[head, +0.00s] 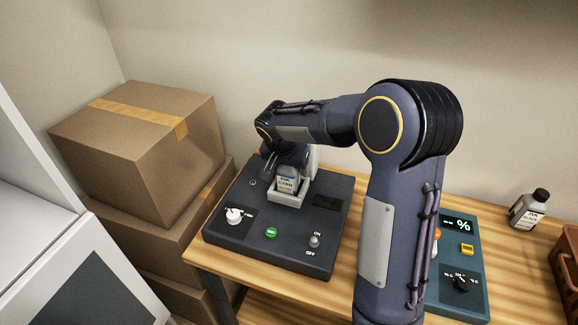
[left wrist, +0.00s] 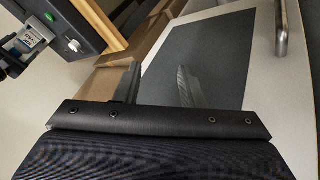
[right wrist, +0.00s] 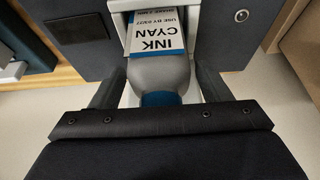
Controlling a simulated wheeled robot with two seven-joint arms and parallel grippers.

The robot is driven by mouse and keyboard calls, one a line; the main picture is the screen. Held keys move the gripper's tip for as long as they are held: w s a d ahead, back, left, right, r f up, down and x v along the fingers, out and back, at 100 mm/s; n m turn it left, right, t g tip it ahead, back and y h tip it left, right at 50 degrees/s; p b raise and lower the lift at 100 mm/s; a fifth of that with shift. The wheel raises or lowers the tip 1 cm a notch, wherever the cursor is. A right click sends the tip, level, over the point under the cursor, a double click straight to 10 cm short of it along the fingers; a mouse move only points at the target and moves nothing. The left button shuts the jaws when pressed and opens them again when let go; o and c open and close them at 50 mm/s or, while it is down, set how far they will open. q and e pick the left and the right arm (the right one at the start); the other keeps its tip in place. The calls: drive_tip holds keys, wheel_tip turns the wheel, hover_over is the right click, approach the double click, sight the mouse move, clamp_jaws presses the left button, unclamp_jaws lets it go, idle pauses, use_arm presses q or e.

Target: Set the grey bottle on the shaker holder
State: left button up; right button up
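The grey bottle (head: 286,181) has a white "INK CYAN" label. It stands in the light grey shaker holder (head: 287,200) on the dark machine. In the right wrist view the bottle (right wrist: 160,70) shows its blue cap, with the pale holder walls (right wrist: 117,5) around its lower part. My right gripper (right wrist: 160,95) is open, its fingers on either side of the bottle's cap and neck with gaps showing. In the head view my right arm hides the bottle's top. My left gripper (left wrist: 158,85) is open and empty, away from the bottle, in front of a grey-panelled white cabinet.
The dark machine (head: 265,250) carries a white knob, a green button and an on/off switch. A teal device (head: 462,265) with a display stands to the right. A second bottle, labelled ink black (head: 528,210), and a brown basket (head: 568,262) are farther right. Cardboard boxes (head: 140,150) stand left.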

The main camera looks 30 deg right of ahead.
drive_tip(key=shift+a+r, duration=0.1)
drive_tip(key=shift+r, duration=0.3)
drive_tip(key=v, duration=1.1)
drive_tip(key=s+a+f+n+t+y, duration=0.1)
drive_tip(key=s+a+f+n+y, duration=0.1)
drive_tip(key=s, duration=0.6)
drive_tip(key=s+a+f+n+y, duration=0.1)
drive_tip(key=s+a+n+y, duration=0.1)
drive_tip(key=s, duration=0.7)
drive_tip(key=s+a+f+n+t+y, duration=0.1)
drive_tip(key=s+a+f+n+y, duration=0.1)
drive_tip(key=s, duration=0.7)
drive_tip(key=shift+s+a+f+n+t+y, duration=0.15)
drive_tip(key=shift+a+n+y, duration=0.15)
drive_tip(key=shift+a+n, duration=0.3)
drive_tip(key=shift+a+f+n+t+y, duration=0.2)
drive_tip(key=shift+a+n+y, duration=0.1)
drive_tip(key=shift+a+n, duration=0.25)
